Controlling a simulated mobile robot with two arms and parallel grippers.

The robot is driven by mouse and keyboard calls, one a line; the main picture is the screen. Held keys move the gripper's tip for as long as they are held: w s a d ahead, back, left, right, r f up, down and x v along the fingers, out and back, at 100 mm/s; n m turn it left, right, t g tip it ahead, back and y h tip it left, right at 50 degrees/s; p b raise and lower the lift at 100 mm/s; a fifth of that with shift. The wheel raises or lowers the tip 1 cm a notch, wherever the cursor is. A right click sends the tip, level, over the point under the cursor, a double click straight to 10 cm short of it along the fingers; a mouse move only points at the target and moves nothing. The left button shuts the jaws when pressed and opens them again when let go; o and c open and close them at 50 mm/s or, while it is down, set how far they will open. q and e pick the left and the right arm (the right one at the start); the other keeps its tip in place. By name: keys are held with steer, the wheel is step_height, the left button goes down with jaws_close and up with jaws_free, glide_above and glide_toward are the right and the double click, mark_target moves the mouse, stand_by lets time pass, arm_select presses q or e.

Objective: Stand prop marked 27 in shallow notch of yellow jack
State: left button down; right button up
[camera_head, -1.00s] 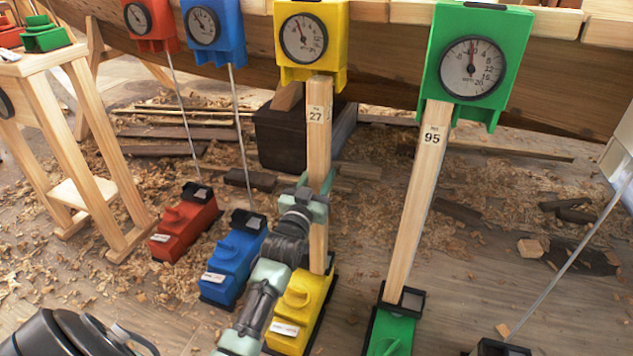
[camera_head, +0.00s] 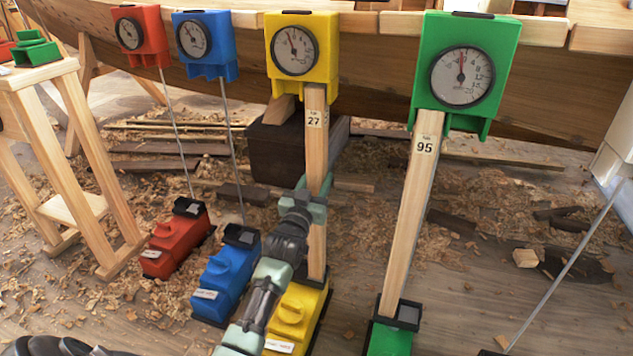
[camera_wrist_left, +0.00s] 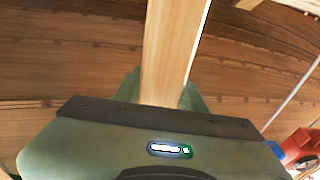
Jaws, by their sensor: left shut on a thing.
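The wooden prop marked 27 (camera_head: 315,150) stands nearly upright between the yellow gauge box (camera_head: 302,50) on the hull and the yellow jack (camera_head: 298,310) on the floor. Its top meets the underside of the gauge box. Its foot is at the back of the jack; I cannot tell which notch it is in. My left gripper (camera_head: 318,190) is shut on the prop at mid-height. The prop also fills the middle of the left wrist view (camera_wrist_left: 170,55), between the fingers. My right gripper is not in view.
A green jack (camera_head: 388,338) with prop 95 (camera_head: 412,210) stands to the right. Blue (camera_head: 228,275) and red (camera_head: 175,243) jacks with thin rods stand to the left. A wooden trestle (camera_head: 75,150) is at far left. Shavings and planks litter the floor.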

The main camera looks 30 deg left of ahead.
arm_select(q)
steer(key=shift+f, duration=0.3)
stand_by(0.6)
steer(key=shift+w, duration=0.1)
stand_by(0.3)
stand_by(0.5)
steer(key=c, duration=0.8)
jaws_free()
steer(key=shift+o, duration=0.3)
